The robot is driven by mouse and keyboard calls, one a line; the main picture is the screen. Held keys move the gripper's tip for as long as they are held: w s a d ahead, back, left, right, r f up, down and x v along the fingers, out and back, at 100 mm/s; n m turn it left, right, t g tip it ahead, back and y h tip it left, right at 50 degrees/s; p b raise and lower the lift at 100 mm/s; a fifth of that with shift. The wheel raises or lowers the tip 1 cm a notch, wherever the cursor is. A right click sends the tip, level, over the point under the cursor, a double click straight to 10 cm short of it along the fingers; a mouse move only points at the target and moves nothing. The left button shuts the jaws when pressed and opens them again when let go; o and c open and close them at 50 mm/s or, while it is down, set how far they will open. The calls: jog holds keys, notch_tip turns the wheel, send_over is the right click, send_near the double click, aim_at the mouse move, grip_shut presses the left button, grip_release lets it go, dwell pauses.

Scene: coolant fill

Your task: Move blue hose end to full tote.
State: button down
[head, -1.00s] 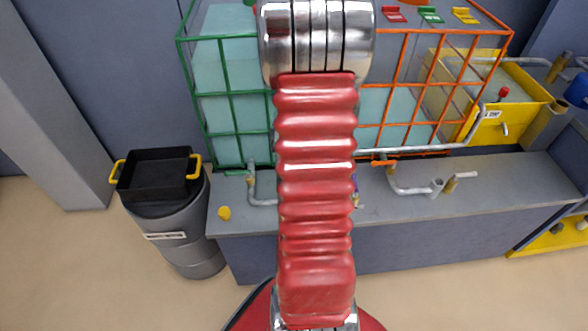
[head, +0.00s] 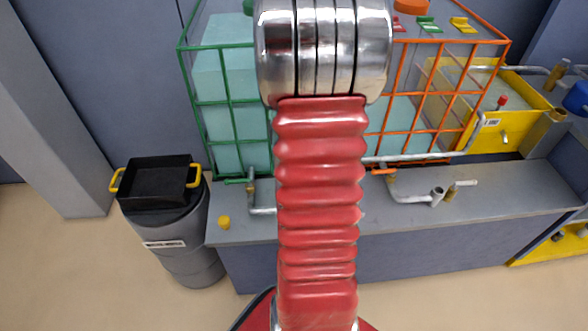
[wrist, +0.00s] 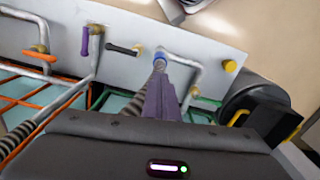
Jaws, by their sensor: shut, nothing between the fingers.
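A blue ring, which looks like the blue hose end (wrist: 160,57), shows in the wrist view on the grey bench top, right at the tips of my gripper (wrist: 160,72). My gripper is shut and empty. I cannot tell whether its tips touch the blue ring. My arm hides this spot in the head view. The green-caged tote (head: 222,100) stands on the left, with pale liquid high up inside. The orange-caged tote (head: 400,125) on the right has a lower liquid level. The green tote's outlet pipe with a brass valve (head: 251,187) shows left of my arm.
A black tray (head: 157,184) with yellow handles sits on a grey drum (head: 185,250) left of the bench (head: 450,210). A yellow knob (head: 224,222) is near the bench's left end. A yellow tank (head: 510,130) stands right. Pipes and valves crowd the bench top.

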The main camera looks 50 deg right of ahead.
notch_tip(320, 180, up, 9)
jog(key=shift+f, duration=0.2)
dwell(0.7)
jog(key=s+a+r+n+t, duration=0.1)
jog(key=a+r+n, duration=0.3)
jog(key=a, duration=1.4)
jog(key=s+a+r+n+t, duration=0.1)
jog(key=a+r+n+t, duration=0.3)
jog(key=a, duration=1.4)
jog(key=shift+a+r+t, duration=0.15)
jog(key=shift+r+t, duration=0.15)
jog(key=shift+r, duration=0.45)
